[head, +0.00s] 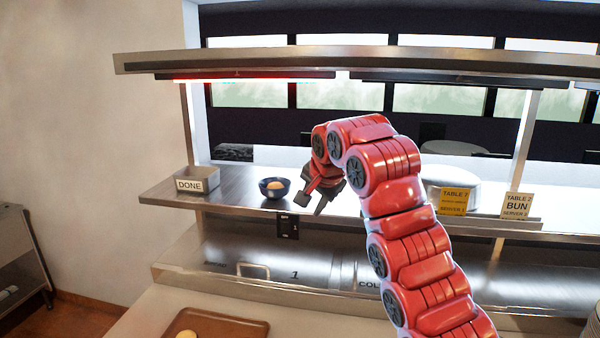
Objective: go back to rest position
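My red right arm comes in from the lower right and bends over the steel shelf. Its gripper (311,205) points down and to the left, just right of a dark bowl (273,193). The two fingers look spread, with nothing seen between them. The bowl stands upright on the shelf with a tan, round item (274,185) in it, and the gripper looks apart from it. My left gripper is not in view.
The shelf (235,185) also holds a box marked DONE (197,180), a TABLE 1 card (453,200) and a TABLE 2 BUN card (516,205). An upper shelf (350,62) runs above my arm. A brown tray (240,328) with a bun lies at the bottom.

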